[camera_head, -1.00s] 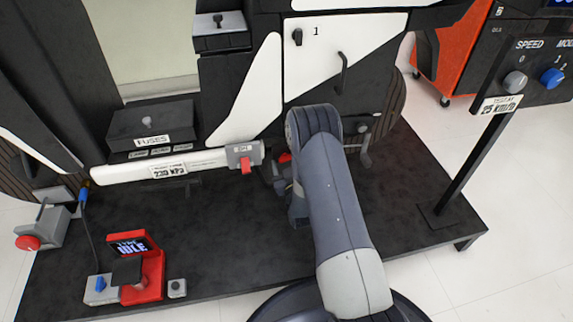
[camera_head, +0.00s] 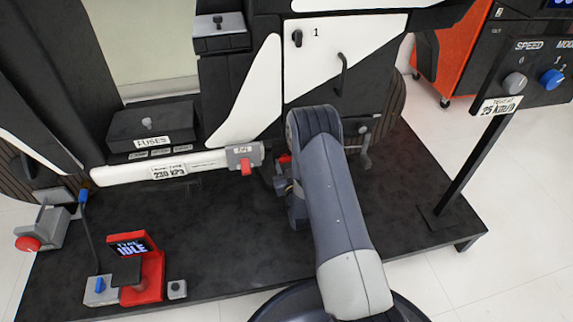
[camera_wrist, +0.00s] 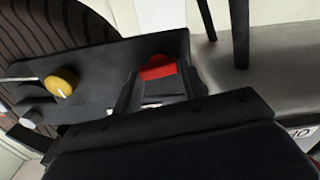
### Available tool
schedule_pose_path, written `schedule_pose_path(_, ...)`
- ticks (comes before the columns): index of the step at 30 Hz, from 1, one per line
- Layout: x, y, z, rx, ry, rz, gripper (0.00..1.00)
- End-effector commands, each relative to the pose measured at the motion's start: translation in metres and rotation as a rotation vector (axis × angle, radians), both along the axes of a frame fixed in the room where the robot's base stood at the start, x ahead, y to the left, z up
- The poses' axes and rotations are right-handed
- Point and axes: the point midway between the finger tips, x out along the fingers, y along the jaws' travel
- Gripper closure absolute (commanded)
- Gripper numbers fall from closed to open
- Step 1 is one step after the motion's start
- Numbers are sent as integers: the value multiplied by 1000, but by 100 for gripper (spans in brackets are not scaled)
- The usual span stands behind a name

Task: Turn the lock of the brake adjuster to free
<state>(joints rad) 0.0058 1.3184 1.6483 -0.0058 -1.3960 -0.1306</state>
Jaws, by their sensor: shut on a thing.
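In the wrist view my gripper (camera_wrist: 160,78) reaches onto a dark plate (camera_wrist: 100,68). Its fingers are closed on a red piece (camera_wrist: 157,68), which looks like the lock of the brake adjuster. A round yellow knob (camera_wrist: 61,82) with a thin light rod sits on the same plate, to the left and apart from the fingers. In the head view a bit of red (camera_head: 285,159) shows beside my arm. My gripper is mostly hidden behind the arm there, and the setting of the lock cannot be read.
A grey box with a red lever (camera_head: 245,163) ends the white bar left of my arm. A red stand with an IDLE display (camera_head: 143,270) is at front left. A post with speed and mode knobs (camera_head: 515,82) stands at right. The dark platform (camera_head: 215,235) is mostly clear.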

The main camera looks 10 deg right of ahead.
Motion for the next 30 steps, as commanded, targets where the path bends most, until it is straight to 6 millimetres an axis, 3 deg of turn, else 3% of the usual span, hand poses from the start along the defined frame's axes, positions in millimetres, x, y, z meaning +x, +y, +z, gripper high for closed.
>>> schedule_pose_path(6,0,-1,0,130,1,0,83)
schedule_pose_path(16,0,-1,0,149,1,0,83)
schedule_pose_path(17,0,-1,0,149,1,0,59)
schedule_pose_path(18,0,-1,0,149,1,0,56)
schedule_pose_path(24,0,-1,0,148,1,0,40)
schedule_pose_path(30,0,-1,0,147,0,0,38)
